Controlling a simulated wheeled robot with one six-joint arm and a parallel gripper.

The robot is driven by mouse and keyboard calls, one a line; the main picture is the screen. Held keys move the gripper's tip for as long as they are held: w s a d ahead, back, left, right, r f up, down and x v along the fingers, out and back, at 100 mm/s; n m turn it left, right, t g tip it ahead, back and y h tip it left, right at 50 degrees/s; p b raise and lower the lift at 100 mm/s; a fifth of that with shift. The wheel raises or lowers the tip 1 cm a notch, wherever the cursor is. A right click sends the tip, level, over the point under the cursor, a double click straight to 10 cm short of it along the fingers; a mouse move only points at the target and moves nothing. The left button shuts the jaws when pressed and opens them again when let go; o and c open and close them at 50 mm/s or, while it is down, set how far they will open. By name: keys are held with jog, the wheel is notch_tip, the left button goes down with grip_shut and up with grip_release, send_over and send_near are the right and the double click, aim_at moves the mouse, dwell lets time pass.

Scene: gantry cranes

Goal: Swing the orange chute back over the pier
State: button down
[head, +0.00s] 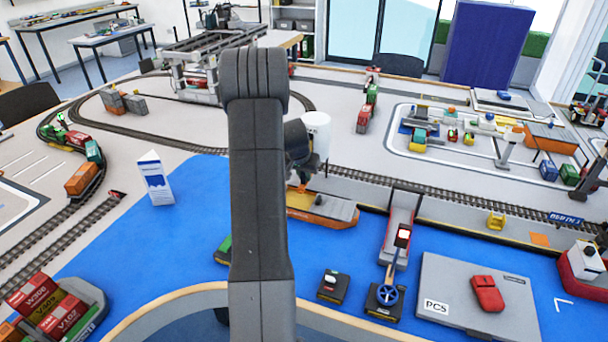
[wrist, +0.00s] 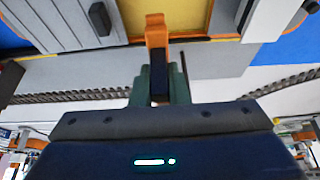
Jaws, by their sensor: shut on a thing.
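In the wrist view my gripper (wrist: 160,84) has its two green fingers shut on a narrow orange bar, which I take for part of the orange chute (wrist: 156,32). The bar reaches from the fingers towards the orange-yellow deck at the top of the picture. The grey pier (wrist: 85,72) runs across below that deck. In the head view my arm hides most of the chute and the fingertips. A ship with an orange hull (head: 325,214) lies on the blue water beside the pier edge (head: 375,197).
A white carton (head: 155,178) stands at the left. Rail track (head: 440,188) runs behind the pier edge. A grey and red vessel (head: 398,225), a dark block with a blue wheel (head: 385,300) and a grey case (head: 450,300) are at the front right.

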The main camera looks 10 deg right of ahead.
jog(key=shift+d, duration=0.1)
jog(key=d+n, duration=0.1)
jog(key=s+d+n+y, duration=0.1)
jog(key=n, duration=0.1)
jog(key=d+n+t, duration=0.1)
jog(key=d+n, duration=0.1)
jog(key=shift+s+d+y, duration=0.1)
jog(key=shift+s+y, duration=0.2)
jog(key=shift+d+f+n+y+b, duration=0.2)
jog(key=shift+d+n+y+b, duration=0.3)
jog(key=shift+d+n+b, duration=0.45)
jog(key=w+d+n+g+y+b, duration=0.1)
jog(key=w+d+n+g+y, duration=0.1)
jog(key=d+n, duration=0.6)
jog(key=shift+w+d+r+n+y, duration=0.2)
jog(key=shift+w+n+y, duration=0.6)
jog(key=shift+w+n, duration=0.65)
jog(key=shift+s, duration=0.15)
